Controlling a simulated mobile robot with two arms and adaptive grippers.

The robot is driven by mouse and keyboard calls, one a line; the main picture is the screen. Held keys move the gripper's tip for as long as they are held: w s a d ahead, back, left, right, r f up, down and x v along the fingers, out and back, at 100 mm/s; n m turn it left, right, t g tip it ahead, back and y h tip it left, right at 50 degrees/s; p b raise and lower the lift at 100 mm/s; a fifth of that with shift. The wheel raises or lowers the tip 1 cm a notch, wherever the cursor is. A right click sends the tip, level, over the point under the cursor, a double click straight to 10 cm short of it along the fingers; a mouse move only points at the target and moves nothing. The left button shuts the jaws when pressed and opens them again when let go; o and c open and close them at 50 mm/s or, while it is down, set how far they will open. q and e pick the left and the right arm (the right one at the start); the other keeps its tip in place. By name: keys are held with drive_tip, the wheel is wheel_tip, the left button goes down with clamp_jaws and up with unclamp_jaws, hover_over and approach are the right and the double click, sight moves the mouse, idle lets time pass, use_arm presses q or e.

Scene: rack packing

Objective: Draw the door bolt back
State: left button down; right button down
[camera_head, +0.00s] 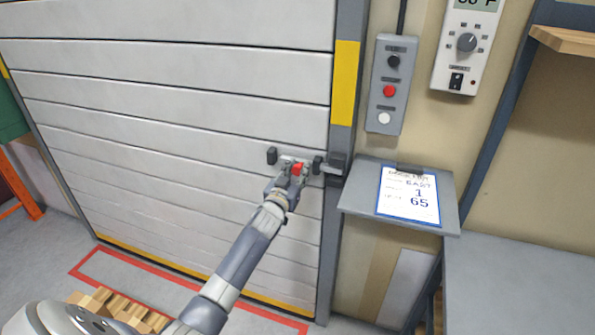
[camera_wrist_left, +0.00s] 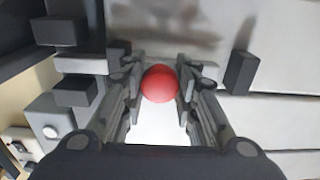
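The door bolt is a light grey bar (camera_wrist_left: 82,64) with a red knob (camera_head: 298,169), mounted on the white slatted door (camera_head: 190,115) near its right edge. Black brackets (camera_head: 272,156) flank the knob. At right, the bar reaches the dark keeper (camera_head: 335,165) on the door frame; in the left wrist view it runs between dark blocks (camera_wrist_left: 75,91). My left gripper (camera_head: 292,175) is at the knob. In the left wrist view its fingers (camera_wrist_left: 160,86) close against both sides of the red knob (camera_wrist_left: 160,83). My right gripper is not in view.
A grey button box (camera_head: 390,85) and a thermostat panel (camera_head: 467,44) hang on the wall at right. A sloped shelf (camera_head: 448,216) with a clipboard (camera_head: 408,196) juts out beside the frame. A wooden pallet (camera_head: 120,310) lies on the floor below. The door left of the bolt is clear.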

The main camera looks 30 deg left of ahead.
sight(284, 161)
use_arm(q)
drive_tip(key=a, duration=0.3)
drive_tip(key=s+a, duration=0.1)
drive_tip(key=a, duration=0.2)
drive_tip(key=shift+s+p, duration=0.2)
drive_tip(key=shift+p, duration=0.15)
drive_tip(key=shift+d, duration=0.15)
drive_tip(key=c, duration=1.2)
unclamp_jaws()
drive_tip(key=shift+d, duration=0.1)
drive_tip(key=v, duration=1.2)
drive_tip(key=shift+f, duration=0.2)
